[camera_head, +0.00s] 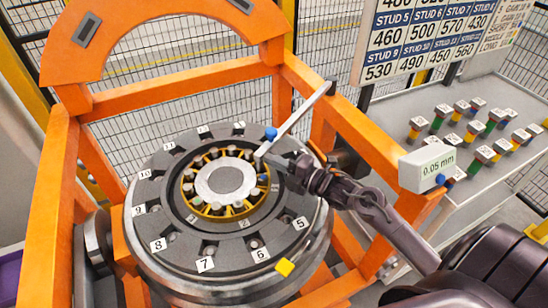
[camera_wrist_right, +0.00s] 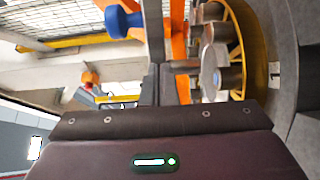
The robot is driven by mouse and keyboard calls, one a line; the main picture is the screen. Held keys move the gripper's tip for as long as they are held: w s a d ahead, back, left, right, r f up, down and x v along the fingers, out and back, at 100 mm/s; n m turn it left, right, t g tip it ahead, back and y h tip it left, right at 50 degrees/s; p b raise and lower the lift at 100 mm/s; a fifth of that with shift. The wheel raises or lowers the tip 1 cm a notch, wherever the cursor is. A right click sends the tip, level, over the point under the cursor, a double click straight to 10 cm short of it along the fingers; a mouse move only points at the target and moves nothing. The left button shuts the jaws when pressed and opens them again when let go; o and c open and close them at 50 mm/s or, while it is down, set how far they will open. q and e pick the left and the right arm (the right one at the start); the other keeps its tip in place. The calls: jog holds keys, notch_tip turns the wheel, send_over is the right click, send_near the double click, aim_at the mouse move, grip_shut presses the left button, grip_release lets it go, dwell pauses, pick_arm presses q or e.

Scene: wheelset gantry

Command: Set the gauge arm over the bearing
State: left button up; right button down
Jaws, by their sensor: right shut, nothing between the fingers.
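The gauge arm (camera_head: 306,108) is a thin pale grey bar with a blue knob (camera_head: 271,133). It slants from the orange frame at the upper right down to the bearing (camera_head: 225,181), its lower end over the bearing's right upper edge. The bearing has a yellow cage with rollers around a pale hub, in the middle of the dark numbered wheel. My right gripper (camera_head: 290,166) is shut and empty, just right of the bearing and below the blue knob. The right wrist view shows the blue knob (camera_wrist_right: 124,21) at the upper left and bearing rollers (camera_wrist_right: 215,60) at the right. My left gripper is out of view.
An orange gantry frame (camera_head: 180,98) surrounds the wheel (camera_head: 178,245). A white box reading 0.05 mm (camera_head: 427,165) stands at the right. Behind it, a grey table (camera_head: 400,105) holds several coloured studs.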

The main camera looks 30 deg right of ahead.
aim_at(256, 153)
jog(key=b+x, duration=0.3)
jog(key=x, duration=0.2)
jog(key=shift+w+a+f, duration=0.1)
jog(key=shift+f, duration=0.1)
jog(key=shift+w+a+r, duration=0.1)
jog(key=shift+w+a, duration=0.1)
jog(key=shift+w, duration=0.1)
jog(key=shift+s, duration=0.1)
jog(key=shift+s+r, duration=0.1)
